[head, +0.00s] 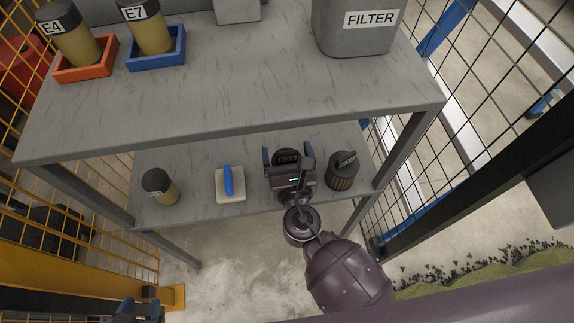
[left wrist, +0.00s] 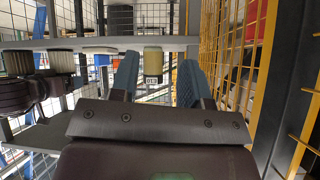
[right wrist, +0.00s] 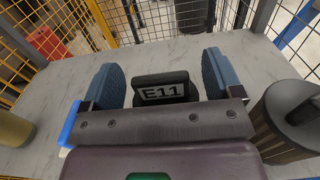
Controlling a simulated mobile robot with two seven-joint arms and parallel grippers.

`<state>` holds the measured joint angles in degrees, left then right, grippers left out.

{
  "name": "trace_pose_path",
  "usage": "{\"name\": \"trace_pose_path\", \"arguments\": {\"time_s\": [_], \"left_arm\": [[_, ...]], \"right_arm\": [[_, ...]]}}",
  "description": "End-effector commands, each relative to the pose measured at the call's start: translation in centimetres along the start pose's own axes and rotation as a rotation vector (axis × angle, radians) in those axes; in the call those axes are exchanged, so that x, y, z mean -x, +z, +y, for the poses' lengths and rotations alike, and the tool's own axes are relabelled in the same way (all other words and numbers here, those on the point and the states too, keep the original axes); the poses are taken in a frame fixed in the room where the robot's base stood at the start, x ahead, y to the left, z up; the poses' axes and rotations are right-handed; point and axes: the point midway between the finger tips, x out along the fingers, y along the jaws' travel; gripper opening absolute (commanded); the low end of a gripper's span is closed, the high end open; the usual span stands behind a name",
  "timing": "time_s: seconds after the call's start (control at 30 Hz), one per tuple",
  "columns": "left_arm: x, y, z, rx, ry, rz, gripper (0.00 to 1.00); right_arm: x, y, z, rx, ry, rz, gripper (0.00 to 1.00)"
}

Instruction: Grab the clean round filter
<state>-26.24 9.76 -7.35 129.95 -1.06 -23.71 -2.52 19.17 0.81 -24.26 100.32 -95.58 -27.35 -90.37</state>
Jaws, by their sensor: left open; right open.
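A round filter (head: 343,171) with a dark cap and brownish pleated side stands at the right of the lower shelf. It also shows at the right edge of the right wrist view (right wrist: 288,125). I cannot tell whether it is clean. My right gripper (head: 287,158) is over the shelf, left of that filter. Its open fingers (right wrist: 166,82) are on either side of a black-topped item marked E11 (right wrist: 165,88); contact cannot be told. My left gripper (head: 138,310) is open and empty at the bottom left, away from the shelf; its fingers (left wrist: 157,78) show in the left wrist view.
The lower shelf also holds a labelled canister (head: 160,187) and a white block with a blue handle (head: 230,186). The upper shelf (head: 240,85) overhangs, with E4 (head: 68,35), E7 (head: 146,27) and a grey FILTER bin (head: 360,38). Mesh fences stand on both sides.

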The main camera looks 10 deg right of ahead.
Motion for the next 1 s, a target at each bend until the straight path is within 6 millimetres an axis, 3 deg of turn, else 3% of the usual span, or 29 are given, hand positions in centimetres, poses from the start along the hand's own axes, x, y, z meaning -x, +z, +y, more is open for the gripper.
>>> {"name": "trace_pose_path", "arguments": {"time_s": [0.07, 0.47, 0.77, 1.0], "left_arm": [[0.1, 0.1, 0.0, 0.0, 0.0, -0.003, 0.43], [0.2, 0.5, 0.0, 0.001, 0.0, -0.01, 0.43], [0.3, 0.2, -0.1, 0.002, -0.001, -0.006, 0.43], [0.7, -1.3, -0.5, 0.028, -0.007, 0.019, 0.43]], "right_arm": [[0.0, 0.0, 0.0, 0.0, 0.0, 0.0, 0.79], [0.0, 0.0, 0.0, 0.0, 0.0, 0.0, 0.18], [0.0, 0.3, 0.0, 0.0, 0.0, -0.002, 0.16], [-0.2, 3.0, 0.0, 0.0, 0.0, -0.013, 0.16]]}}
